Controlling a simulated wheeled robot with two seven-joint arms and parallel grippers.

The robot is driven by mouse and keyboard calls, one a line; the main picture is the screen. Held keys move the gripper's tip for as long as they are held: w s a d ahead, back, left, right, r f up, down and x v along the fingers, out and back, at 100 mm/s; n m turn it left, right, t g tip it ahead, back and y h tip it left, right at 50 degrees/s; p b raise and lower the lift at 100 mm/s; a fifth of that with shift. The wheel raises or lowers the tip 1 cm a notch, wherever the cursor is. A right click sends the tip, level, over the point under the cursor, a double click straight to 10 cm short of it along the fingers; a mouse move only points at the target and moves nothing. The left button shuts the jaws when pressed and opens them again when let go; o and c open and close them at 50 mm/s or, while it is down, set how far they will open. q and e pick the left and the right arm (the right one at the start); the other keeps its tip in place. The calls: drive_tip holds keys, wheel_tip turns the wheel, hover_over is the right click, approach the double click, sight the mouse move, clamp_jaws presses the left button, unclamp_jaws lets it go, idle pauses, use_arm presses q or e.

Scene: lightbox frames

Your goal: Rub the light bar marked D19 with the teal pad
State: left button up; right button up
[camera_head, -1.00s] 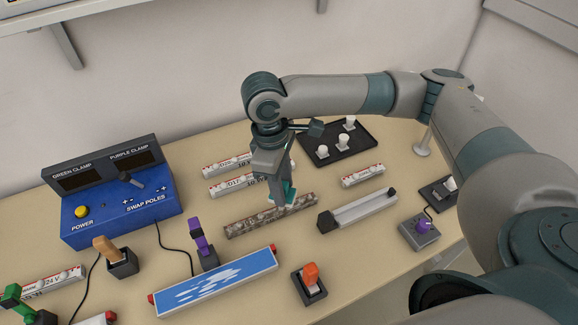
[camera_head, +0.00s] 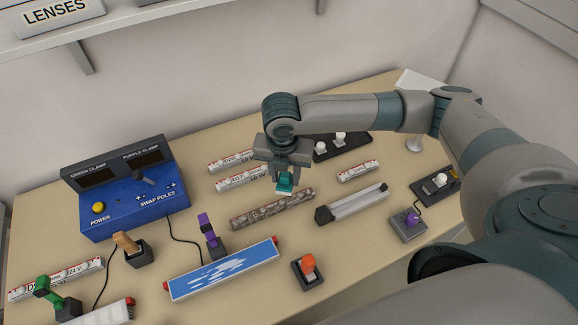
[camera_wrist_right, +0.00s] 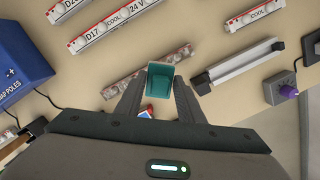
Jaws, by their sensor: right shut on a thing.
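My right gripper (camera_head: 285,180) is shut on the teal pad (camera_head: 285,184), which points down between the fingers. The pad also shows in the right wrist view (camera_wrist_right: 160,76). It is over the back edge of a mottled brown, dirty light bar (camera_head: 250,215), also seen in the right wrist view (camera_wrist_right: 122,82). I cannot tell whether pad and bar touch. No D19 mark is readable on this bar. A white bar behind it (camera_wrist_right: 95,38) reads D17, COOL, 24 V. Another bar's mark (camera_head: 60,278) at the far left is too small to read fully. My left gripper is not in view.
A blue power box (camera_head: 135,205) stands at the left. Purple (camera_head: 210,232) and green (camera_head: 48,290) clamps, a blue-and-white panel (camera_head: 222,268), an orange switch (camera_head: 307,265) and a grey channel fixture (camera_head: 350,205) surround the dirty bar. A black tray (camera_head: 345,148) stands behind.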

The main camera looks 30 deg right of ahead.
drive_tip(key=n+p, duration=0.1)
drive_tip(key=n, duration=0.1)
drive_tip(key=d+n, duration=0.1)
drive_tip(key=n, duration=0.1)
drive_tip(key=shift+w+n+p, duration=0.1)
drive_tip(key=shift+n+p, duration=0.2)
drive_tip(key=shift+p, duration=0.1)
drive_tip(key=shift+d+f+n+y+p, duration=0.15)
drive_tip(key=shift+n+y+p, duration=0.25)
drive_tip(key=shift+n, duration=0.7)
drive_tip(key=shift+w, duration=0.1)
